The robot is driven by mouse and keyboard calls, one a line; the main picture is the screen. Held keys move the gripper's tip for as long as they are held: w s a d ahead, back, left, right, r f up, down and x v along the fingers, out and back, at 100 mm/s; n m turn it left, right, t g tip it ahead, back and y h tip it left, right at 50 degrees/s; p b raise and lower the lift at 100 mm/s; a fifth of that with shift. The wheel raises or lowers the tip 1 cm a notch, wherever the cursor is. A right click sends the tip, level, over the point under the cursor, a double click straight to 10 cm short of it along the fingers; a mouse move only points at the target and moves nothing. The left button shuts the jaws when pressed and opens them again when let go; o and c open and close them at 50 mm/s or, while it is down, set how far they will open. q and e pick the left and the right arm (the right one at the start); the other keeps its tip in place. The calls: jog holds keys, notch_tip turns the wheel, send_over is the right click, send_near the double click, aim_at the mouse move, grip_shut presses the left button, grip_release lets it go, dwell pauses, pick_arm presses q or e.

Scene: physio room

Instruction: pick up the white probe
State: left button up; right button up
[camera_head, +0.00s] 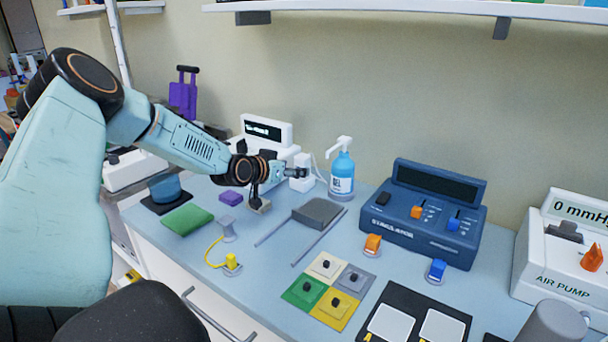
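A white block-like piece (300,184) stands on the bench beside the white machine with a dark display (267,131). A thin pale cable rises near it. I cannot tell whether this piece is the white probe or its holder, as my gripper partly covers it. My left gripper (282,190) has its fingers spread wide. One finger points right, across the front of the white piece. The other points down over the bench. I see nothing held between them, and cannot tell whether the first finger touches the piece. My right gripper is not in view.
A blue pump bottle (342,174) stands close right of the gripper. A grey block (318,212) lies by two rods in front. The blue stimulator (425,212) and air pump (567,250) are right. A green pad (187,219) and purple block (231,198) lie left.

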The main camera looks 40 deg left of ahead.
aim_at(300, 160)
pick_arm(q)
jog(key=shift+w+a+f, duration=0.3)
jog(key=shift+a+f, duration=0.15)
jog(key=shift+b+x, duration=1)
jog(key=shift+b, duration=0.25)
jog(key=shift+a+b+x, duration=0.2)
jog(key=shift+b+x, duration=0.25)
jog(key=shift+x, duration=0.95)
jog(key=shift+s+d+r, duration=0.1)
jog(key=shift+d+r, duration=0.2)
jog(key=shift+r, duration=0.1)
jog(key=shift+c, duration=0.2)
jog(key=shift+a+f, duration=0.25)
jog(key=c, duration=0.5)
jog(key=shift+d+r, duration=0.15)
jog(key=shift+r, duration=0.05)
jog(key=c, duration=0.4)
jog(key=shift+f, duration=0.1)
grip_shut()
